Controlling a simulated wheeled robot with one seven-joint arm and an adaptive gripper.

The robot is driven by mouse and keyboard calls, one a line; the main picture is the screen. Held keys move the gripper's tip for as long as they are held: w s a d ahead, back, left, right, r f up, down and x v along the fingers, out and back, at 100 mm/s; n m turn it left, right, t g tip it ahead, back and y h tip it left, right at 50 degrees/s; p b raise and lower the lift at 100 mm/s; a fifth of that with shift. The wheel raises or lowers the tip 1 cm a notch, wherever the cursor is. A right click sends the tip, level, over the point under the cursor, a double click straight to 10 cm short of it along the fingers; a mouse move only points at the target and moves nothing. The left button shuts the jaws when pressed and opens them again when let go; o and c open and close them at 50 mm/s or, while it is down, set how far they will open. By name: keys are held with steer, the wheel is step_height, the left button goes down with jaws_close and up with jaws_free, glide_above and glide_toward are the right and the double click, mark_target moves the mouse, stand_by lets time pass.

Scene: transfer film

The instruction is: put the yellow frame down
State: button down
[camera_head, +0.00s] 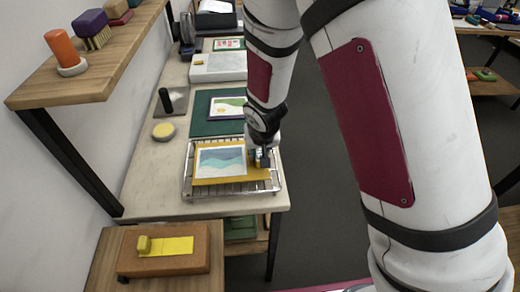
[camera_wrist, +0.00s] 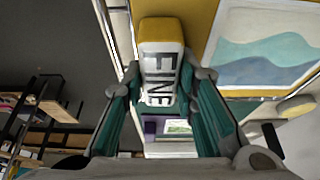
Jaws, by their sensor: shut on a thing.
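The yellow frame (camera_head: 232,181) lies flat over a wire rack (camera_head: 188,186) on the pale counter, with a white-bordered picture of blue and teal waves (camera_head: 220,161) on it. I cannot tell whether it touches the rack or hangs just above. My gripper (camera_head: 262,157) is at its right edge, shut on a yellow-topped block handle marked "FINE" (camera_wrist: 161,32). In the wrist view the fingers close on both sides of this handle, and the yellow surface (camera_wrist: 203,14) and wave picture (camera_wrist: 265,62) show beyond. The handle's join to the frame is hidden.
Behind the rack lie a green board (camera_head: 203,127) with a picture and a white box (camera_head: 220,67). A round yellow pad (camera_head: 163,131) and a black-handled tool (camera_head: 166,101) stand left. A wooden shelf (camera_head: 95,80) overhangs the left. The counter's front strip (camera_head: 170,207) is clear.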

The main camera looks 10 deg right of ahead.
steer(key=c, duration=1.3)
jaws_free()
steer(key=v, duration=1)
steer(key=shift+r, duration=0.3)
steer(key=s+d+r, duration=0.4)
steer(key=r, duration=0.3)
steer(key=s+d+r, duration=0.4)
steer(key=d+r, duration=0.1)
steer(key=r, duration=0.1)
steer(key=s+d+r, duration=0.2)
steer(key=s+r, duration=0.1)
steer(key=s, duration=0.3)
steer(key=s+d+r+t, duration=0.1)
steer(key=s+d+r, duration=0.1)
steer(key=s+r, duration=0.2)
steer(key=s, duration=0.3)
steer(key=shift+d+r, duration=0.2)
steer(key=shift+d, duration=0.05)
